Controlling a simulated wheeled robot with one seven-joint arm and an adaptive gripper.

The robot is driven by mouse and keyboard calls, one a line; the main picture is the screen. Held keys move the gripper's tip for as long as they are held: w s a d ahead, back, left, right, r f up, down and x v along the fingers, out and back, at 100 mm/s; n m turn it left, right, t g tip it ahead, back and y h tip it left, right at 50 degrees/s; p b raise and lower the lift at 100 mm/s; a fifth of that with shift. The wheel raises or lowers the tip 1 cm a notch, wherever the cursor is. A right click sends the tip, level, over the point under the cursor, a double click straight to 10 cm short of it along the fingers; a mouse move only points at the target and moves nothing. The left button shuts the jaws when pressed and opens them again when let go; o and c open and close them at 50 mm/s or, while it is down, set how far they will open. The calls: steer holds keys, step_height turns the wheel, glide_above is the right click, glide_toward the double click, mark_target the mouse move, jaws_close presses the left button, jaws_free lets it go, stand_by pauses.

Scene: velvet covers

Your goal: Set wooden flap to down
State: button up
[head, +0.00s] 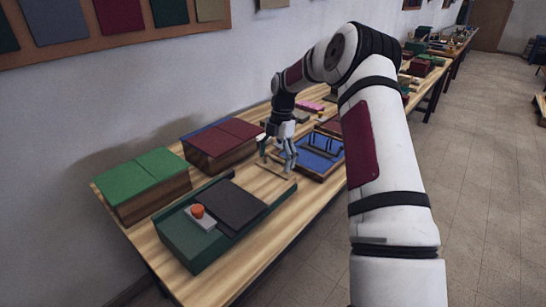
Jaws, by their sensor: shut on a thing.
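My gripper (288,168) points down over the middle of the table, just left of the blue-lined tray. Its fingers are closed on a thin, light wooden piece (266,164), which looks like the wooden flap. The fingers and the small size in the picture hide the exact grip and the flap's tilt. My arm covers part of the table to the right.
A dark green box (184,254) with an orange knob (197,211) stands nearest. A green-lidded box (140,178) and a red-lidded box (217,143) stand by the wall. The blue-lined tray (312,160) is close right of the gripper. Bare wood shows between the boxes.

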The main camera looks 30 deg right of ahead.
steer(key=shift+w+f, duration=0.1)
steer(key=shift+f, duration=0.25)
steer(key=o, duration=1.4)
steer(key=shift+w+f, duration=0.1)
step_height(320, 180, up, 12)
steer(key=d, duration=0.2)
steer(key=shift+w, duration=0.25)
